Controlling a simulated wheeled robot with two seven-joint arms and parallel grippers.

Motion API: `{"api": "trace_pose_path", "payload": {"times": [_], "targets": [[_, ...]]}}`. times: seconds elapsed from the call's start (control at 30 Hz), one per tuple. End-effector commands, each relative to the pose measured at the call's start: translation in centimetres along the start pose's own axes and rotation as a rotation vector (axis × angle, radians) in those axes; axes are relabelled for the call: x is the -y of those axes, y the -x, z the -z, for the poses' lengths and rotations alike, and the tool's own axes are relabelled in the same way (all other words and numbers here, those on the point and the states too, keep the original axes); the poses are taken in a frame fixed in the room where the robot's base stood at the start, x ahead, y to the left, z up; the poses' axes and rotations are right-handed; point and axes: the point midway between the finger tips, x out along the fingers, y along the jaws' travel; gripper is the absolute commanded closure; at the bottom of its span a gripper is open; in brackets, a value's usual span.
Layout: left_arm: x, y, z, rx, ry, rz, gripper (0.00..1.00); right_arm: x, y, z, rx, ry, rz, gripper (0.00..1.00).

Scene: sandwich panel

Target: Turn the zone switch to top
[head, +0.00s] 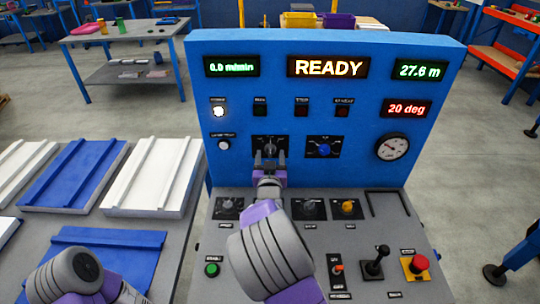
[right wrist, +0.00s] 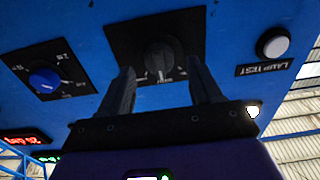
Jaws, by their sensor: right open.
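A dark rotary switch on a black square plate (head: 284,141) is on the upright blue panel, left of a blue knob (head: 323,149). Its label is too small to read, so I cannot confirm it is the zone switch. My right gripper (head: 270,158) is open in front of it. In the right wrist view, which shows the panel upside down, the dark knob (right wrist: 160,52) is between and just beyond the open fingers (right wrist: 162,78). No contact is clear. The pointer's exact setting is hard to tell. My left gripper is not in view.
A white lamp test button (head: 224,144) is left of the switch. Displays above include READY (head: 328,67). The desk below carries several knobs, a joystick (head: 375,262) and a red stop button (head: 416,265). Blue and white panels (head: 75,175) lie at left.

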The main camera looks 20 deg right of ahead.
Motion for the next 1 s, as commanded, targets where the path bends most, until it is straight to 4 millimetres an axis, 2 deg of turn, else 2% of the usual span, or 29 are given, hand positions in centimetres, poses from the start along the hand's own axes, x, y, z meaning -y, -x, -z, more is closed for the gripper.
{"api": "trace_pose_path", "payload": {"times": [0.2,0.53,0.9,1.0], "targets": [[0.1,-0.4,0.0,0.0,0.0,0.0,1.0,0.0,-2.0,0.0,-0.001,-0.001,-0.001,0.36],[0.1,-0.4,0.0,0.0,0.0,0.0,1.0,0.0,-2.2,0.0,0.001,-0.001,0.0,0.36],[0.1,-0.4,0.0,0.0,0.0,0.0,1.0,0.0,-2.2,0.0,0.001,-0.001,0.0,0.91],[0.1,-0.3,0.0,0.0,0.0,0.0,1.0,0.0,-2.2,0.0,0.001,0.002,0.0,0.91]]}}
